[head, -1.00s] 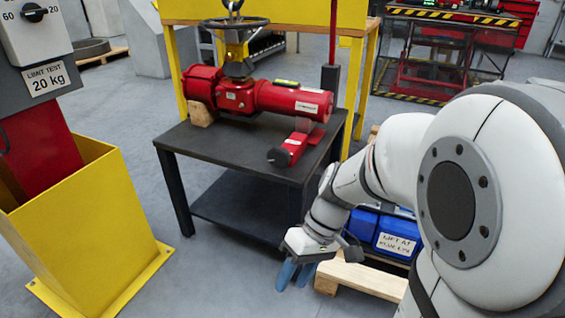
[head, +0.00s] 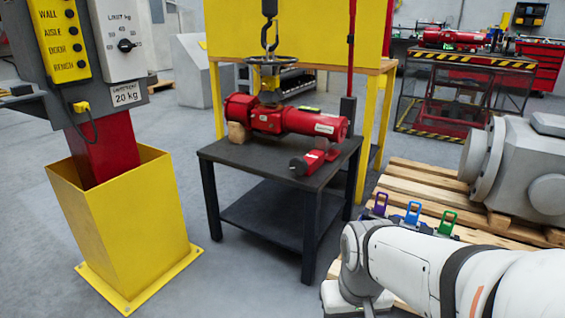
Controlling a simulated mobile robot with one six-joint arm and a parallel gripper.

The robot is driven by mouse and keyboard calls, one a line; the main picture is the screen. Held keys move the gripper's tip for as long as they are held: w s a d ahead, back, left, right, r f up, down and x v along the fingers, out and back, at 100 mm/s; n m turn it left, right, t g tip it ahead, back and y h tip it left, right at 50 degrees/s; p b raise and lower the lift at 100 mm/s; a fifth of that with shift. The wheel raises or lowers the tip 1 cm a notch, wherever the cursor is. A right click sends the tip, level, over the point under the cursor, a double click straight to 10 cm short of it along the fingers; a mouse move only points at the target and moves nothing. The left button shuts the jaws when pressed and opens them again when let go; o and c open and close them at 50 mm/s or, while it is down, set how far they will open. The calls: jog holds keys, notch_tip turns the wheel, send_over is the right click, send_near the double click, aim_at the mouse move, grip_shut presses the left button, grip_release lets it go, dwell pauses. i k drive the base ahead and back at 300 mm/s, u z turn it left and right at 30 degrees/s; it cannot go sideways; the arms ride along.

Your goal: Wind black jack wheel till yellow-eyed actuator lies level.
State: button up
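The red actuator (head: 285,117) lies lengthwise on a black table. A yellow bracket (head: 267,80) and a grey handwheel (head: 272,60) stand on its middle. A small green-yellow level (head: 309,108) sits on its top; its bubble is too small to read. The body slants down to the right in the picture; I cannot tell how much is tilt. A red jack (head: 318,160) with a dark round wheel (head: 299,166) stands near the actuator's right end. My gripper (head: 352,299) is at the bottom edge, well short of the table, with its fingers out of frame.
The black table (head: 232,155) has a lower shelf. A wooden block (head: 237,133) supports the actuator's left end. A hook (head: 269,8) hangs above. A yellow post base (head: 130,225) stands left. Pallets (head: 420,190) with coloured padlock-like pieces (head: 412,212) and a grey housing (head: 525,165) are right.

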aim_at(299, 166)
jog(key=i, duration=1.1)
jog(key=u, duration=0.55)
